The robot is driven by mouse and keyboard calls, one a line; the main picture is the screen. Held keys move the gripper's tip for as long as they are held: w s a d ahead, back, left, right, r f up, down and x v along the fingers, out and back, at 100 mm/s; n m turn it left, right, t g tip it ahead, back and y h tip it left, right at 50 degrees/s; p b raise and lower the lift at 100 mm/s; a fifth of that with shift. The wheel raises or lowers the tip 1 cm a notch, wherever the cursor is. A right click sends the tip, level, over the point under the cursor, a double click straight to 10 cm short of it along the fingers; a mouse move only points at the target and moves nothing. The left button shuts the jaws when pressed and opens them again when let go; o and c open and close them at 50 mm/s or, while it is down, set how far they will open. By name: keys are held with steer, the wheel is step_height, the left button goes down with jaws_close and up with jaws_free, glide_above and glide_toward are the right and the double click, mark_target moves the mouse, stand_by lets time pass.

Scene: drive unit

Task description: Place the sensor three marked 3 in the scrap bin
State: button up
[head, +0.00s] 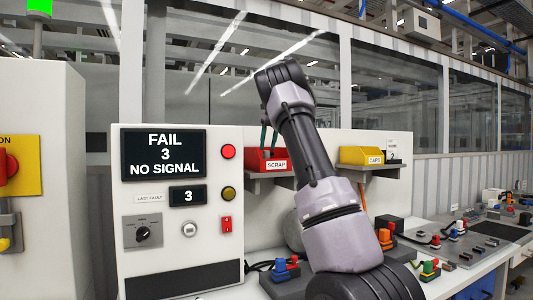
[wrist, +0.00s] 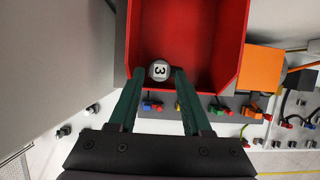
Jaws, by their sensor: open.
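The sensor (wrist: 159,70), a round grey piece with a white label marked 3, shows in the wrist view at the near side of the red scrap bin (wrist: 187,13). My gripper (wrist: 158,75) is open, with one green finger on each side of the sensor. A narrow gap seems to show at the right finger; whether the sensor rests on the bin floor I cannot tell. In the head view the scrap bin (head: 254,163), labelled SCRAP, sits on a shelf, and my gripper (head: 269,140) points down over it. The sensor is hidden there.
A yellow bin labelled CAPS (head: 361,155) stands on a shelf to the right. A test panel (head: 178,210) at left has a screen (head: 164,155) reading FAIL 3 NO SIGNAL. Colourful connectors (head: 284,270) lie on the bench below. A window wall stands behind.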

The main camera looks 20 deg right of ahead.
steer(key=s+r+n+y, duration=0.1)
steer(key=s+r+n, duration=0.4)
steer(key=s+r, duration=0.5)
steer(key=s+a+f+n+t+y, duration=0.1)
steer(key=s+a+f+n, duration=0.2)
steer(key=s+a+n, duration=0.4)
steer(key=s+a+f+n, duration=0.25)
steer(key=s+n, duration=0.25)
steer(key=s, duration=0.4)
steer(key=s+a+f+n+t+y, duration=0.1)
steer(key=s+a+f+n, duration=0.4)
steer(key=s, duration=0.3)
steer(key=s+a+f+n+h, duration=0.1)
steer(key=s+a+f+n, duration=0.3)
steer(key=s+f+n, duration=0.4)
steer(key=shift+s+a+f+n+t, duration=0.2)
steer(key=shift+s+f+n+t, duration=0.2)
steer(key=shift+s+n, duration=0.5)
